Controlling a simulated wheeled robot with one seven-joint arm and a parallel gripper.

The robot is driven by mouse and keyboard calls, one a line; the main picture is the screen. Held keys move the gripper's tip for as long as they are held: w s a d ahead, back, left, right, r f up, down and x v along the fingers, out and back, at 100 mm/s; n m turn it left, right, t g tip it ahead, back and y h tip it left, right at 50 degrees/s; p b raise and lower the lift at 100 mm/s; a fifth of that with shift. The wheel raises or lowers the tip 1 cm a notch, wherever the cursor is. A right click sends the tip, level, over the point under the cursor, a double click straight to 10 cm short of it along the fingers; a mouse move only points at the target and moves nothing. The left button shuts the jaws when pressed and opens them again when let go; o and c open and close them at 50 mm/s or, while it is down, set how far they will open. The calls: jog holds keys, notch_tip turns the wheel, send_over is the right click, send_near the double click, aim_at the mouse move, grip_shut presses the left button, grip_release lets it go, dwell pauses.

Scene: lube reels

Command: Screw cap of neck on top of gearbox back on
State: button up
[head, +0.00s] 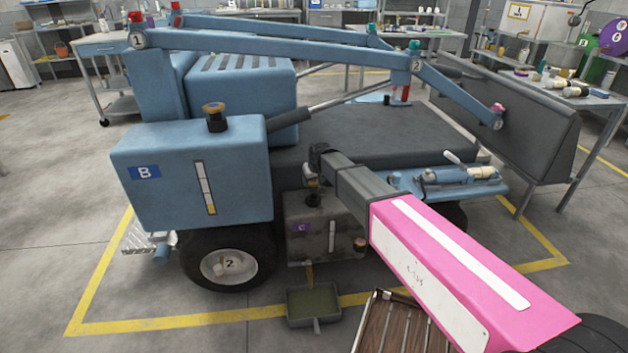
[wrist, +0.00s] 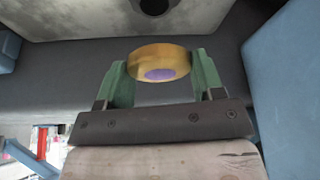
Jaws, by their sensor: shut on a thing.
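The gearbox (head: 300,245) is a worn grey box with a purple C label, low on the front of the blue machine. Its dark open neck (head: 313,200) is on top; part of the dark opening also shows at the top edge of the wrist view (wrist: 153,5). My gripper (head: 311,180) is above the neck. In the wrist view its green fingers (wrist: 158,82) are shut on a brass-coloured cap (wrist: 160,58) with a purple disc. The cap looks apart from the neck; the exact gap is hard to tell.
A blue tank marked B (head: 190,190) with its own capped neck (head: 213,115) stands left of the gearbox. A brass fitting (head: 360,244) sticks out of the gearbox's right side. A drain pan (head: 314,304) with greenish liquid lies below. A wheel (head: 228,262) is at the left.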

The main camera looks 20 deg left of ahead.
jog(key=shift+f, duration=2.75)
jog(key=shift+f, duration=0.55)
jog(key=shift+m+t+h, duration=0.25)
jog(key=shift+m+h, duration=0.2)
jog(key=shift+m, duration=0.85)
jog(key=shift+m+t+h, duration=0.25)
jog(key=shift+m+h, duration=0.2)
jog(key=shift+m, duration=0.85)
jog(key=shift+a, duration=0.1)
jog(key=shift+m, duration=0.6)
jog(key=m+h, duration=0.2)
jog(key=m, duration=0.1)
jog(key=shift+m, duration=0.4)
